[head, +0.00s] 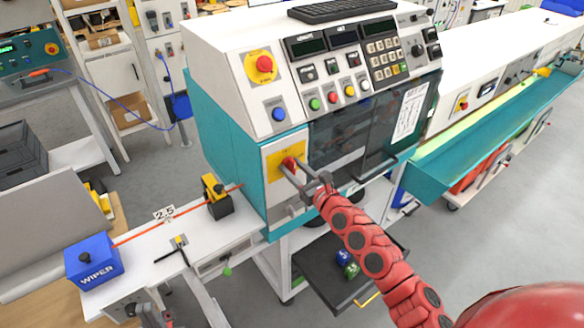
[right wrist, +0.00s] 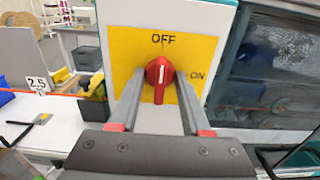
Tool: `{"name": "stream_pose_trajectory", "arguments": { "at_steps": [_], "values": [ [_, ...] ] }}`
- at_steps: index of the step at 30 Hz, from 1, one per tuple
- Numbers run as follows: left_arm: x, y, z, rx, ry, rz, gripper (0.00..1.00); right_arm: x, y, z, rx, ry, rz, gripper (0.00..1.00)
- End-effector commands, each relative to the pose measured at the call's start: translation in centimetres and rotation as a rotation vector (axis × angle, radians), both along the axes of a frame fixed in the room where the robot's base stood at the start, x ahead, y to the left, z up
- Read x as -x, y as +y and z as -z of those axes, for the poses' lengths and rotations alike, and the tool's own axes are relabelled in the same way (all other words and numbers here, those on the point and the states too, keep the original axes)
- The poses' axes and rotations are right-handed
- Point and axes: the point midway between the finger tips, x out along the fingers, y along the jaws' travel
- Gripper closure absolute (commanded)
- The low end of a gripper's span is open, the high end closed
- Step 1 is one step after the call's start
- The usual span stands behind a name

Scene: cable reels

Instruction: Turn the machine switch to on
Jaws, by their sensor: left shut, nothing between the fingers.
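The machine switch is a red rotary knob (right wrist: 159,76) on a yellow plate (right wrist: 125,45) marked OFF at the top and ON at the right. Its white mark points up at OFF. In the head view the knob (head: 290,162) sits on the machine's lower front left. My right gripper (head: 293,172) is in front of it, open, with one finger on each side of the knob. Whether the fingers touch the knob is unclear.
A red emergency button (head: 264,64) and a blue button (head: 279,114) are above the switch. A dark window (head: 340,138) is to its right. A yellow-black block (head: 217,196) and blue wiper box (head: 93,262) stand on the bench at left. A dark drawer (head: 325,275) is open below.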

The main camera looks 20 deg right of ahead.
Motion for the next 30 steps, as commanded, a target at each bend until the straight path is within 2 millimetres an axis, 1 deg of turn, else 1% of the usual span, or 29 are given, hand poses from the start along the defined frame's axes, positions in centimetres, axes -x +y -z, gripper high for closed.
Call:
{"name": "stream_pose_trajectory", "arguments": {
  "at_steps": [5, 30],
  "values": [
    [0.0, 0.0, -0.5, 0.0, 0.0, 0.0, 1.0, 0.0, 0.0, -0.2, -0.043, 0.016, 0.0, 0.84],
    [0.0, 0.0, -4.8, 0.0, 0.0, 0.0, 1.0, 0.0, -0.1, -0.3, -0.696, 0.252, 0.002, 0.84]
  ]
}}
